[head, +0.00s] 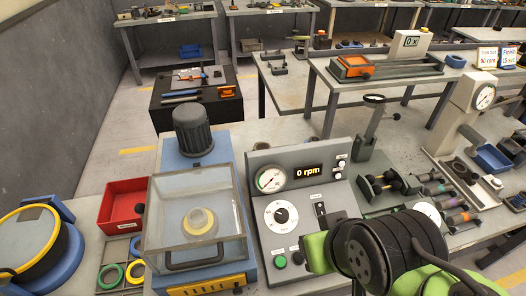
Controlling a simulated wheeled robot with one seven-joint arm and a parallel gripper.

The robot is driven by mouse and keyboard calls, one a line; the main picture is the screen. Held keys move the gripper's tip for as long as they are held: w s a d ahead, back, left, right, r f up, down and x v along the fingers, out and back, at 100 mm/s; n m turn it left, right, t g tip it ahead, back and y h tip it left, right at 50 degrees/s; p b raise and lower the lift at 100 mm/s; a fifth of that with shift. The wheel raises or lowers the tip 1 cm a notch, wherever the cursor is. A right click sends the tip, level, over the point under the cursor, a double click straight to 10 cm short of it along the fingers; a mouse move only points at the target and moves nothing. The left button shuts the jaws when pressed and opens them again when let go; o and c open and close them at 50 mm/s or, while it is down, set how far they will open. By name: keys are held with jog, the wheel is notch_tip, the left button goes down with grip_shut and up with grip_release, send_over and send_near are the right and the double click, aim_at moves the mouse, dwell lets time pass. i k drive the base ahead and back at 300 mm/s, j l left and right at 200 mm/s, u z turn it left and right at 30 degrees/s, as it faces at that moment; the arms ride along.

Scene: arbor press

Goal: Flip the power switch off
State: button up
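The grey control panel (262,211) stands right of a clear-covered machine, its display (308,171) reading 0 rpm. A black lever switch (321,211) sits on the panel's right part, below the display. Its small label is too small to read, and I cannot tell its on or off position. My arm's black and green end reaches in from the lower right, in front of the panel's lower right corner and below the switch. The fingers of my gripper cannot be made out, and no contact with the switch shows.
A dial (281,214), a gauge (270,179), a green button (279,262) and a black button (298,258) share the panel. The clear-covered machine (188,262) stands left.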

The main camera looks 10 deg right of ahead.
aim_at(320, 206)
jog(key=k+j+z, duration=0.25)
jog(key=j, duration=0.25)
jog(key=k+j+z, duration=0.25)
jog(key=j+z, duration=0.25)
jog(key=j, duration=0.35)
jog(key=k+j+z, duration=0.25)
jog(key=j, duration=0.3)
jog(key=i+j, duration=0.05)
jog(key=i, duration=0.05)
